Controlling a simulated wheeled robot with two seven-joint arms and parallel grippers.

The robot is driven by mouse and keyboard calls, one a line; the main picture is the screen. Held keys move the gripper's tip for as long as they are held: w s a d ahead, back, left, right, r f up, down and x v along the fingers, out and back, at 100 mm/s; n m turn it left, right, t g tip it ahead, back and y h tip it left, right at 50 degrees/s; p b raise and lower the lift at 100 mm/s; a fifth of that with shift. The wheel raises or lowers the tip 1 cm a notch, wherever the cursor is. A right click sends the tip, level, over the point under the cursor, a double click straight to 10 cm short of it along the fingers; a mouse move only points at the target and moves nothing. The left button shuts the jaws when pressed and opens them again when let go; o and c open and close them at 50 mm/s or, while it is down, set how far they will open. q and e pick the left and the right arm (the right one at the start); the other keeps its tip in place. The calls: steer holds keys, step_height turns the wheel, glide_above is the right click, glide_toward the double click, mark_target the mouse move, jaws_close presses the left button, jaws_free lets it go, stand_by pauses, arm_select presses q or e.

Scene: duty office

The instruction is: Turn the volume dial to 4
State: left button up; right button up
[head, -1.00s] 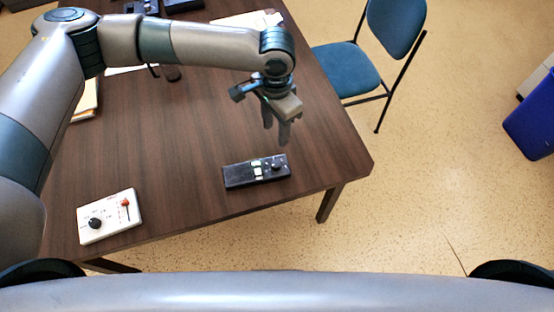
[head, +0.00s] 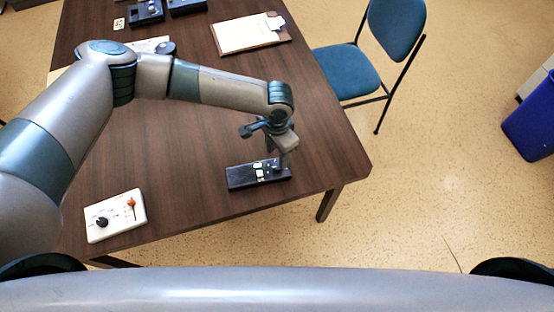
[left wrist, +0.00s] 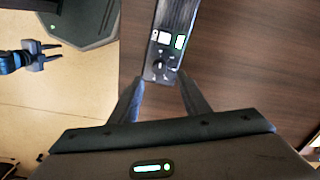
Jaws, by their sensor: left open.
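A black desk unit (head: 242,179) with a ribbed face, pale label or display patches and a round black knob lies near the table's front right. My left gripper (head: 278,160) is open over its right end, pointing down. In the left wrist view, the knob (left wrist: 158,65) sits just beyond the gap between the fingertips (left wrist: 162,79). The fingers look apart from it; contact cannot be told. The knob's scale and setting are too small to read. In the left wrist view my right gripper (left wrist: 45,54) hangs over the floor, too small to judge.
A white panel (head: 117,222) with a black dial and an orange-red lever lies at the table's front left. A clipboard (head: 250,35) and black devices (head: 146,13) lie farther back. A blue chair (head: 345,70) stands right of the table (head: 210,120), with a blue bin (head: 530,125) beyond.

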mark_target(277, 166)
arm_select(q)
steer(key=shift+f+p, duration=0.7)
steer(key=shift+f, duration=2.45)
steer(key=c, duration=1.1)
